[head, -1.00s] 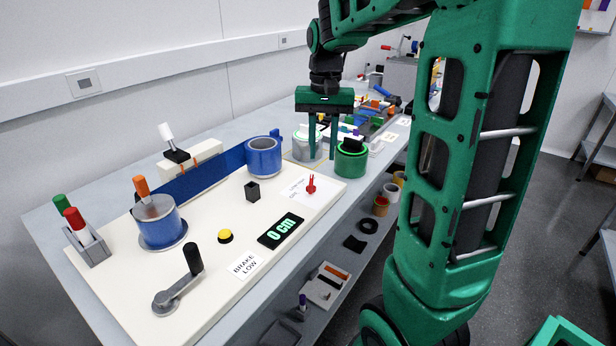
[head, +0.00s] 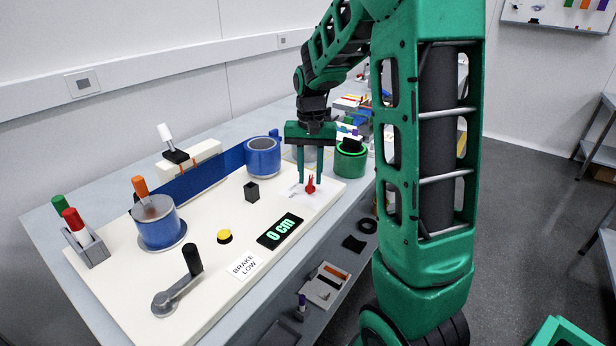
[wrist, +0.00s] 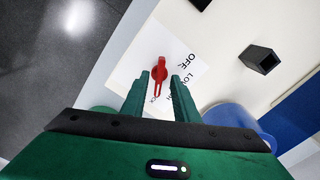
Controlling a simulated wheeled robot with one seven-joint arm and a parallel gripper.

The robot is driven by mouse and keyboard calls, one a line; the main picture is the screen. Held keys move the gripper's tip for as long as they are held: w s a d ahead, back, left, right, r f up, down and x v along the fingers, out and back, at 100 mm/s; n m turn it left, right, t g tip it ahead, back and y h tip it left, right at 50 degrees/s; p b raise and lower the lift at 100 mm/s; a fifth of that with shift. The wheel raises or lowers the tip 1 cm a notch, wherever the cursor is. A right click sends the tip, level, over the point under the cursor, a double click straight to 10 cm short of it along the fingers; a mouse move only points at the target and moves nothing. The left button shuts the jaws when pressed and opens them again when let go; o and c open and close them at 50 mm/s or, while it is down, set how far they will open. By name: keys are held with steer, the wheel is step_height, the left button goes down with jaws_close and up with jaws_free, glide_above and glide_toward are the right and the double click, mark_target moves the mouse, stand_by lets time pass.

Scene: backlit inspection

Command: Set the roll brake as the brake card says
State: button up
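The brake card (head: 244,265) lies at the front of the cream board and reads "BRAKE LOW". The red brake knob (head: 310,185) stands on a white label at the board's far right corner; it also shows in the wrist view (wrist: 160,68). In the wrist view the label (wrist: 184,72) shows "OFF" and "LO…"; the rest is partly hidden by my fingers. My gripper (head: 310,180) is open, pointing down at the knob. In the wrist view its fingertips (wrist: 167,80) are apart, with the knob between or just beyond them. I cannot tell if they touch it.
A display (head: 280,231) reads "0 cm". A crank (head: 178,285) stands at the near edge.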

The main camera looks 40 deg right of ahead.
steer(key=shift+f, duration=0.35)
steer(key=shift+c, duration=0.3)
jaws_close()
